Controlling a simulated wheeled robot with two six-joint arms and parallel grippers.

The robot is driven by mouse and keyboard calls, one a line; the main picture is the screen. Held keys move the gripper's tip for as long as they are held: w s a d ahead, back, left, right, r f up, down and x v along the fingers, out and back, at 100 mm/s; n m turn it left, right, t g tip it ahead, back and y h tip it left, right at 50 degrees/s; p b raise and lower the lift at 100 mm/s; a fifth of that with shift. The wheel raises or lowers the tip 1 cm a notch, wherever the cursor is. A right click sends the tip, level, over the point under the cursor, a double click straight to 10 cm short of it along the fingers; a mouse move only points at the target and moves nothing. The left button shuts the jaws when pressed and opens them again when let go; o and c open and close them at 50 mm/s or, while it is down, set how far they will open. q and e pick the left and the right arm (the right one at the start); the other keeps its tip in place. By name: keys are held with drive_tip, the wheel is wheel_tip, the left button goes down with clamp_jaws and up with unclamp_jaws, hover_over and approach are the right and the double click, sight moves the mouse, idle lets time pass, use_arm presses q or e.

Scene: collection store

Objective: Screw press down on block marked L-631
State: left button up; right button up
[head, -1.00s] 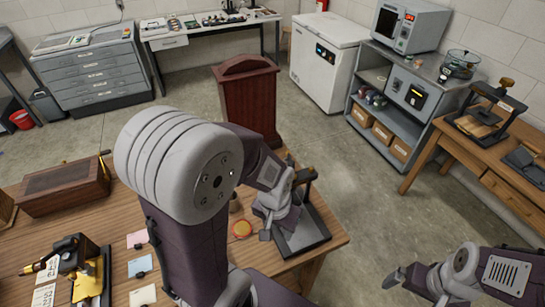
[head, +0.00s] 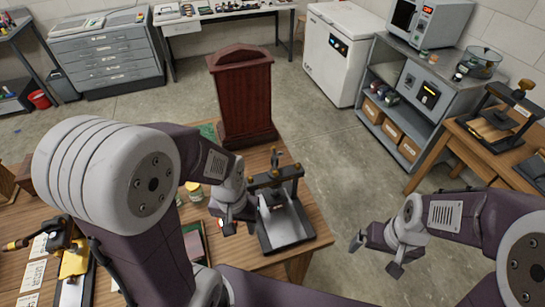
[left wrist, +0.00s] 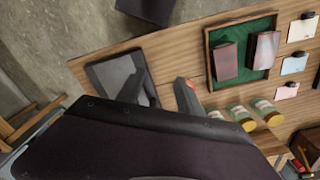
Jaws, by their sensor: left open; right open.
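A dark press (head: 284,226) with a crossbar, an upright screw and a grey metal bed stands on the right end of the wooden table; its bed also shows in the left wrist view (left wrist: 112,75). A second press (head: 500,118) stands on the bench at the far right, with a brown wooden piece in it. My left gripper (head: 237,221) is open and empty, just left of the near press; its fingers show in the left wrist view (left wrist: 168,97). My right gripper (head: 375,255) is open and empty over the floor. I cannot read any L-631 mark.
A green-lined tray (left wrist: 276,73) holds two dark red blocks (left wrist: 227,60). Several jars (left wrist: 243,117) and cards with weights lie beside it. A brass device (head: 72,262) is at the table's left. A dark red pedestal (head: 240,95) stands behind. Floor right of the table is clear.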

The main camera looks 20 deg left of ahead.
use_arm(q)
wheel_tip(320, 180, up, 17)
drive_tip(key=n+p, duration=0.2)
drive_tip(key=n, duration=0.1)
hover_over(275, 161)
drive_tip(key=shift+w+f, duration=0.1)
drive_tip(key=shift+f, duration=0.15)
wheel_tip(275, 161, down, 9)
drive_tip(key=shift+f, duration=0.1)
drive_tip(key=shift+c, duration=0.3)
